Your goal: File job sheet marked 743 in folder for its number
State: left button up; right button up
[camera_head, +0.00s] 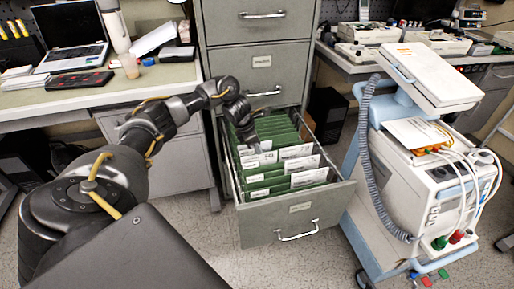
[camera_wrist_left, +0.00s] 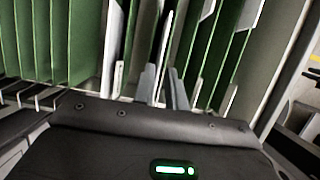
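The open file drawer (camera_head: 298,208) holds a row of green hanging folders (camera_head: 280,128) with white tabs. A white label that reads 743 (camera_head: 268,158) stands among them; I cannot tell whether it belongs to a folder or the job sheet. My left gripper (camera_head: 247,133) reaches down into the drawer's left side, behind that label. In the left wrist view its two grey fingers (camera_wrist_left: 163,88) stand slightly apart between green folders. A thin white sheet edge (camera_wrist_left: 163,45) runs down toward the gap between them; no firm grip shows. My right gripper is out of view.
The grey cabinet (camera_head: 262,62) stands behind the drawer. A desk with a laptop (camera_head: 72,45) is at the left. A white medical cart (camera_head: 425,185) stands close to the drawer's right side. The floor in front of the drawer is clear.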

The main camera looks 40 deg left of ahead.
pick_arm(q)
jog(key=shift+o, duration=1.3)
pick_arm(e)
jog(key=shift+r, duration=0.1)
